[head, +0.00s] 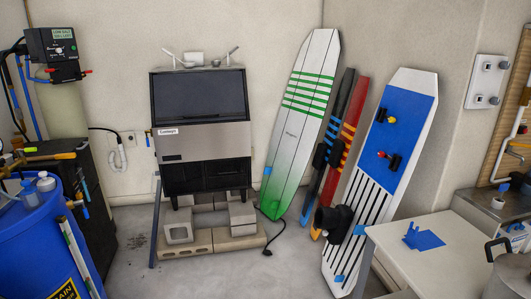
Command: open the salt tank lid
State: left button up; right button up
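A black tank (88,205) stands at the left, below and in front of a pale cylinder (64,112) with a black control head (52,47). A green label on the head seems to mention low salt. The black tank looks like the salt tank, but I cannot be sure. Its top is seen at a shallow angle and partly covered by tools (55,156), so I cannot tell how its lid stands. Neither of my grippers is in view.
A blue barrel (20,240) with small bottles on top stands in front of the black tank. An ice maker (203,140) on blocks stands against the back wall. Several boards (300,120) lean at its right. A white table (440,262) is at the right. The middle floor is clear.

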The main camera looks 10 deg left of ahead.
aim_at(65, 145)
jog(key=i+j+u, duration=0.1)
jog(key=i+u, duration=0.3)
jog(key=i, duration=0.45)
jog(key=i+l+u, duration=0.15)
jog(key=i+u, duration=0.25)
jog(key=i, duration=0.45)
